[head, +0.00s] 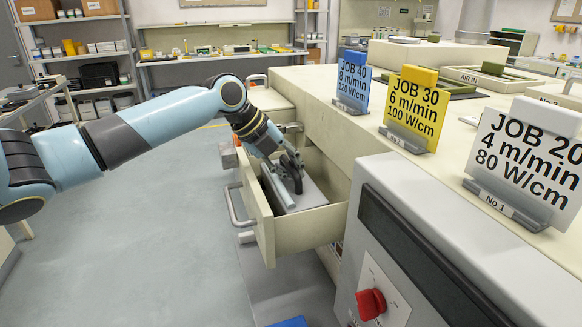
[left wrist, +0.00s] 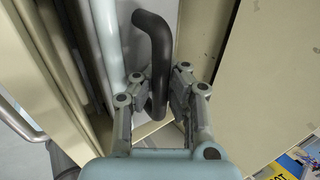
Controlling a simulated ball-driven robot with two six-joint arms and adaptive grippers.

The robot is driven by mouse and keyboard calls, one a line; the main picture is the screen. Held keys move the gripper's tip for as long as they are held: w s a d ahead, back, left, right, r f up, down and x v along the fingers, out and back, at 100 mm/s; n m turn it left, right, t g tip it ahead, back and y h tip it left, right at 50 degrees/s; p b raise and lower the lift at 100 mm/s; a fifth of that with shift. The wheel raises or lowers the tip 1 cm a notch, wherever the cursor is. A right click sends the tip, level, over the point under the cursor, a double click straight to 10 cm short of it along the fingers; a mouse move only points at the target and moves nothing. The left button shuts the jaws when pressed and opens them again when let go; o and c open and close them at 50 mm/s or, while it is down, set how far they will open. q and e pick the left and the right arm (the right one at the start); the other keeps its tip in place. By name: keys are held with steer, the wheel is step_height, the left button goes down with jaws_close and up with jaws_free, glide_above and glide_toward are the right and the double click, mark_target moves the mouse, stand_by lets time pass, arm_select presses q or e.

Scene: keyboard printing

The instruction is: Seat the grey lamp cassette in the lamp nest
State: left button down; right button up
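An open drawer (head: 308,233) sticks out of the cream machine. A long grey piece (head: 312,196), apparently the lamp cassette, lies low in it and is partly hidden by my gripper. My left gripper (head: 292,163) reaches down into the drawer from above. Whether the cassette is seated cannot be told, and I cannot make out the lamp nest clearly. My right gripper is not in view.
The drawer has a metal pull (head: 232,205) on its front. A grey control box with a red knob (head: 371,304) stands at the near right. Blue (head: 353,78), yellow (head: 416,105) and white (head: 525,150) job cards stand on the machine top. The floor to the left is open.

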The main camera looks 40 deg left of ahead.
arm_select(q)
steer(key=shift+s+a+r, duration=0.1)
steer(key=shift+s, duration=0.15)
stand_by(0.5)
stand_by(0.5)
steer(key=shift+f, duration=0.2)
stand_by(0.3)
steer(key=shift+f+b, duration=0.1)
steer(key=shift+b, duration=0.2)
steer(key=shift+f+b, duration=0.45)
steer(key=shift+f, duration=0.05)
steer(key=shift+f, duration=0.2)
steer(key=shift+f+b, duration=0.1)
steer(key=shift+b, duration=0.2)
